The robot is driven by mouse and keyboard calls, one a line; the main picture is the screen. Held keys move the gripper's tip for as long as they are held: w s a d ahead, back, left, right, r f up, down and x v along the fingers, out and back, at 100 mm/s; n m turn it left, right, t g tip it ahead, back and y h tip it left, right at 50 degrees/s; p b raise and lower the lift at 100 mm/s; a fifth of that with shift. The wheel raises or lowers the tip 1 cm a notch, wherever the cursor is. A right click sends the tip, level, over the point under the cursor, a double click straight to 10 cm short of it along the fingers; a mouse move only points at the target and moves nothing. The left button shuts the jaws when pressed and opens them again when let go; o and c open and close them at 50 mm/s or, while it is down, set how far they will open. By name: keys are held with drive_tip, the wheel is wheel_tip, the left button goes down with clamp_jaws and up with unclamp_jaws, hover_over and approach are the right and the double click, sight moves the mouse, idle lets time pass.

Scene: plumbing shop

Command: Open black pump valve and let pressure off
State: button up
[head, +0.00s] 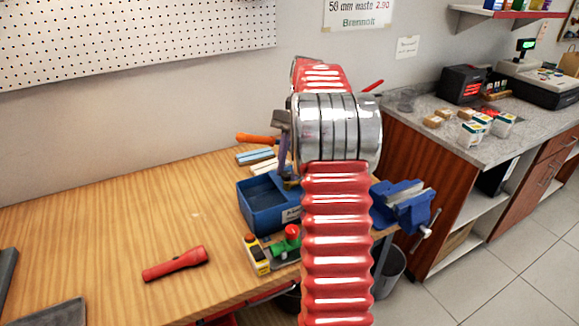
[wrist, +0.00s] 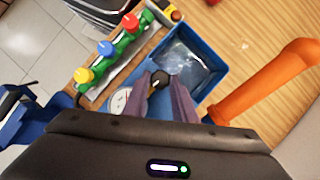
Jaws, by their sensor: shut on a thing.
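In the wrist view the black valve knob (wrist: 160,79) sits between the two grey-purple fingers of my gripper (wrist: 159,85), which is shut on it. A round white gauge (wrist: 120,100) is just left of the fingers. The blue tray (wrist: 222,66) lies beyond and right of the knob. An orange handle (wrist: 262,88) runs along the right side; it also shows in the head view (head: 257,139). The knob's turned position cannot be told.
A green manifold (wrist: 123,46) with red, blue and yellow knobs lies left of the tray. A blue vise (head: 405,205) is at the bench's right end. A red flashlight (head: 175,263) lies on the bench (head: 130,210), whose left part is mostly clear.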

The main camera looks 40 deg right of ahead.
drive_tip(key=shift+a, duration=0.1)
drive_tip(key=o, duration=1)
drive_tip(key=shift+v, duration=3.7)
drive_tip(key=shift+s+f, duration=0.1)
